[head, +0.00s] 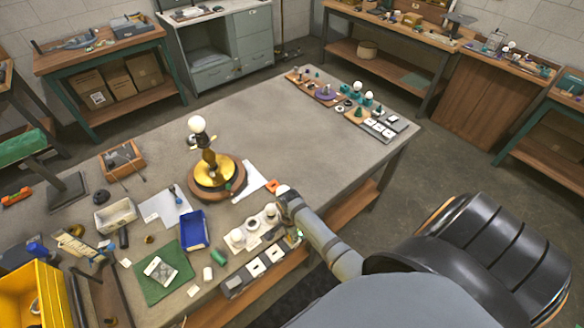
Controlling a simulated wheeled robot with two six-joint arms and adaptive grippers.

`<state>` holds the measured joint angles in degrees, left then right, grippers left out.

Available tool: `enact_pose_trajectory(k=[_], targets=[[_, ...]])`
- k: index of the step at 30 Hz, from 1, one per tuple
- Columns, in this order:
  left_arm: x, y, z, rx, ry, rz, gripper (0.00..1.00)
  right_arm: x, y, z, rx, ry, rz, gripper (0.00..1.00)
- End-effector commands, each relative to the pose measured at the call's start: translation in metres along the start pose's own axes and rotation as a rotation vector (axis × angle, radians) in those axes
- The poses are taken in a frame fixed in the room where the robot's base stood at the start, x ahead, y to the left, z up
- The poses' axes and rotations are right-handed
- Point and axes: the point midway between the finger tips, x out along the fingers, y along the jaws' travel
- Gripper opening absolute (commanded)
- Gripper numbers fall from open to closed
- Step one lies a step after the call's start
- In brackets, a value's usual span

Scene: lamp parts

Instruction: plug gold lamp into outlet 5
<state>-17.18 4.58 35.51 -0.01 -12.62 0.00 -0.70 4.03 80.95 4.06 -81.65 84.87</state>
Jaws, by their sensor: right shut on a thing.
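The gold lamp (213,171) stands upright on a round wooden base on the workbench, with a white bulb (197,124) on top. A dark strip with white outlet faces (256,267) lies along the bench's near edge; I cannot read any numbers, so outlet 5 cannot be told apart. The lamp's cord and plug cannot be made out. My left gripper is not in view.
White round holders (238,238) stand behind the strip. A blue bin (194,230), a green mat (157,271), a white tray (116,215) and a yellow crate (22,301) crowd the left. The bench middle is clear.

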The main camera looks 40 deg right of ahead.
Motion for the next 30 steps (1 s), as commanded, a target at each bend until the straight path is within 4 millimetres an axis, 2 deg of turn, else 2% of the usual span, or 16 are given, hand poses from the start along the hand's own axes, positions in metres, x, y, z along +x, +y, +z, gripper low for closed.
enact_pose_trajectory(k=[3, 4, 9, 20, 23, 30], targets=[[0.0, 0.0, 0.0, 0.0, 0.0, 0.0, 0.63, 0.002, 0.002, 0.001, 0.0, -0.002, 0.004, 0.0], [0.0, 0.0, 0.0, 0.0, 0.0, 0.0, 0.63, 0.002, 0.002, 0.001, 0.0, -0.002, 0.004, 0.25], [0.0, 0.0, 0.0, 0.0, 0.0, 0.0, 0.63, 0.001, 0.001, 0.0, 0.0, -0.001, 0.003, 0.47], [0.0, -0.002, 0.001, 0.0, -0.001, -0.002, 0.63, -0.005, 0.0, 0.0, 0.0, 0.0, -0.001, 0.47], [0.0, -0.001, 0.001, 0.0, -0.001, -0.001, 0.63, -0.022, -0.001, 0.0, 0.0, 0.0, -0.003, 0.47], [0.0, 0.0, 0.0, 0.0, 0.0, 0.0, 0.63, -0.081, -0.001, -0.001, -0.001, 0.001, -0.003, 0.47]])
